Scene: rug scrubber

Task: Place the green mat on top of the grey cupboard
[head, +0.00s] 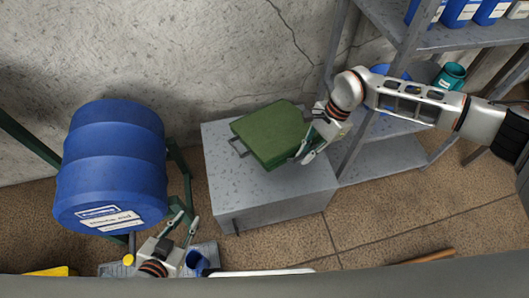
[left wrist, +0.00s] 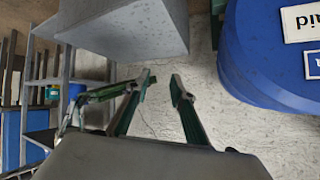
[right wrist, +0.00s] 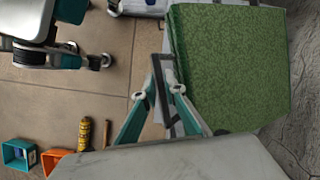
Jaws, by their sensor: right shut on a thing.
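The green mat (head: 270,133) is a thick textured slab with grey handles. In the head view it lies flat over the top of the grey cupboard (head: 230,195), set back towards the wall. I cannot tell whether it rests fully on the top. My right gripper (head: 308,155) is at the mat's right edge. In the right wrist view my right gripper (right wrist: 158,92) is shut on the mat's grey handle, beside the green mat (right wrist: 228,65). My left gripper (head: 184,215) is open and empty, low between the barrel and the cupboard; its spread fingers show in the left wrist view (left wrist: 162,80).
A blue barrel (head: 110,160) lies on a green stand left of the cupboard. A grey metal shelf (head: 385,155) with blue containers and a teal cup (head: 450,76) stands to the right. A cracked concrete wall (head: 200,60) is behind. Floor right of the cupboard front is mostly clear.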

